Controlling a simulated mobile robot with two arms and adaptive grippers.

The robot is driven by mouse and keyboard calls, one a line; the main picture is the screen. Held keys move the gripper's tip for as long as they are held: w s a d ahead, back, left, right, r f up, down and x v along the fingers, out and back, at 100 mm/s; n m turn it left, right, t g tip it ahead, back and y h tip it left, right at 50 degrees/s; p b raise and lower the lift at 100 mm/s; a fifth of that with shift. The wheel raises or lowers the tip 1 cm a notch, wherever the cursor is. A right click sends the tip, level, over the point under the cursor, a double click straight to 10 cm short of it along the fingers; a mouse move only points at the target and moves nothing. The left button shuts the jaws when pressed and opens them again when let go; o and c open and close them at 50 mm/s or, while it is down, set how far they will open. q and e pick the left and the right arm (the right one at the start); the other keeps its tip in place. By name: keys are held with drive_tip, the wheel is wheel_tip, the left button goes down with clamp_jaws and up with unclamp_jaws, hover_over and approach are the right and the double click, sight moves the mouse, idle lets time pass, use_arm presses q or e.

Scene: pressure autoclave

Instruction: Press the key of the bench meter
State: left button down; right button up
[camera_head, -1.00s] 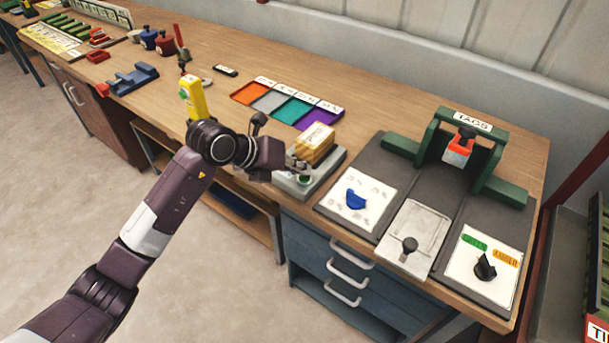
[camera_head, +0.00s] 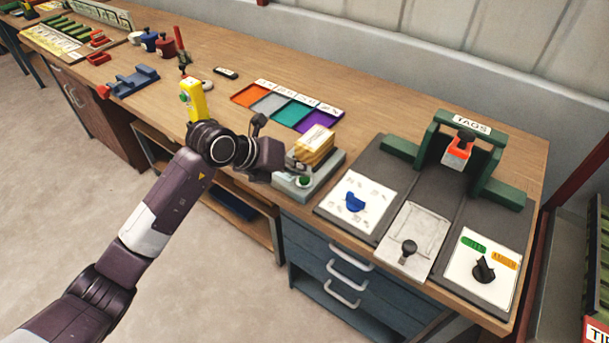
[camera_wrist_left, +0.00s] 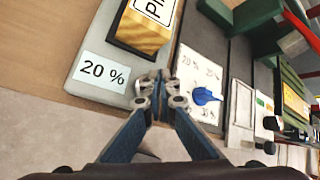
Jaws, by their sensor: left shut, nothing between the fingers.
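The bench meter (camera_head: 322,178) is a grey box near the front edge of the bench. A wooden block with a printed label (camera_head: 315,144) sits on it. Its round green key (camera_head: 304,181) shows at the front corner in the head view. In the left wrist view the meter's plate (camera_wrist_left: 103,73) reads "20 %". My left gripper (camera_wrist_left: 159,84) is shut and empty, its fingertips over the meter's edge beside the plate and block. It also shows in the head view (camera_head: 292,166), close to the key; I cannot tell whether they touch. My right gripper is out of view.
Right of the meter is a white panel with a blue knob (camera_head: 354,201). Beyond it stand a grey lever plate (camera_head: 425,228), a panel with a black knob (camera_head: 484,268) and a green TAGS frame (camera_head: 436,137). Coloured trays (camera_head: 291,110) lie behind the meter.

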sight(302, 179)
use_arm(q)
drive_tip(key=shift+r, duration=0.35)
drive_tip(key=shift+r+p, duration=1.95)
drive_tip(key=shift+r, duration=0.6)
idle(0.8)
